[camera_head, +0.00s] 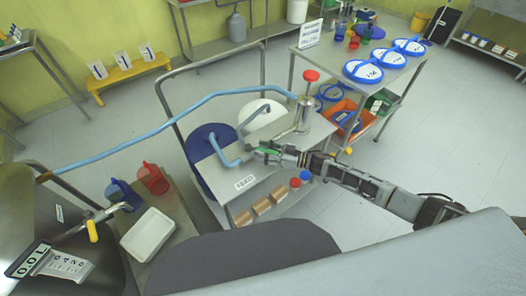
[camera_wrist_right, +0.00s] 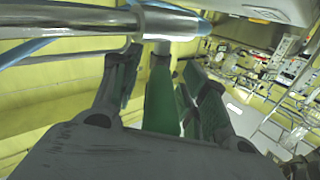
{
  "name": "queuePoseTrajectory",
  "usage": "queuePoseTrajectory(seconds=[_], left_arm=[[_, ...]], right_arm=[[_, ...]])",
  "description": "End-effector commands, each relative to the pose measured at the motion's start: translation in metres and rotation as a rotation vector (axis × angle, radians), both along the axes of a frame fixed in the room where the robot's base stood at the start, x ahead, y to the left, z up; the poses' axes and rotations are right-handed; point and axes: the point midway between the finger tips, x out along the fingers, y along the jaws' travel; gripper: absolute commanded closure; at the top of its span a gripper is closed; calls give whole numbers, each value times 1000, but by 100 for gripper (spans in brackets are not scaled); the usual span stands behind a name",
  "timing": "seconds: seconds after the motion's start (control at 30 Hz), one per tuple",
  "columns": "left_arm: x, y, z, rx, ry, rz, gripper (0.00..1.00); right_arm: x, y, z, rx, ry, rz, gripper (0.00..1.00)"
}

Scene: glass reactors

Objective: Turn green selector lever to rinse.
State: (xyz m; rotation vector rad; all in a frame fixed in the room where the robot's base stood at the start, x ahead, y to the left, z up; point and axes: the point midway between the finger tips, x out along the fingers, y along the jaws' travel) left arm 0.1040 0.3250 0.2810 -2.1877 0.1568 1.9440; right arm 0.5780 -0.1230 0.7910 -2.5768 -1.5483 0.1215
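The green selector lever (camera_head: 268,151) sits on the metal pipework of the cart, beside the steel column with the red knob. In the right wrist view the green lever (camera_wrist_right: 160,95) hangs below a shiny horizontal pipe. My right gripper (camera_head: 262,150) reaches the lever from the right in the head view. In the wrist view its fingers (camera_wrist_right: 160,85) stand on both sides of the lever, with gaps showing, so it looks open around it. Any rinse marking cannot be read. My left gripper is in neither view.
The steel column (camera_head: 303,115) with a red knob (camera_head: 311,75) stands close behind the gripper. A blue hose (camera_head: 150,140) crosses to the left. A white tray (camera_head: 148,235) and red jug (camera_head: 153,178) stand at left.

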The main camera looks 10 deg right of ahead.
Motion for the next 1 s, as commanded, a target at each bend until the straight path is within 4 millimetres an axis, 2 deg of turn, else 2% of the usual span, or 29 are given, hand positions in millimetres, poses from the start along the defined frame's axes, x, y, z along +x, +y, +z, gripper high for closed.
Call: queuePoseTrajectory(seconds=[0.2,0.47,0.63,1.0], left_arm=[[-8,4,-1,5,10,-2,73],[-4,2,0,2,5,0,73],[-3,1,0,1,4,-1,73],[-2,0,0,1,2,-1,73]], right_arm=[[0,0,0,0,0,1,57],[-5,-10,-1,-1,1,-1,57],[-13,-24,0,-2,1,1,57],[-37,-69,0,-2,1,0,57]])
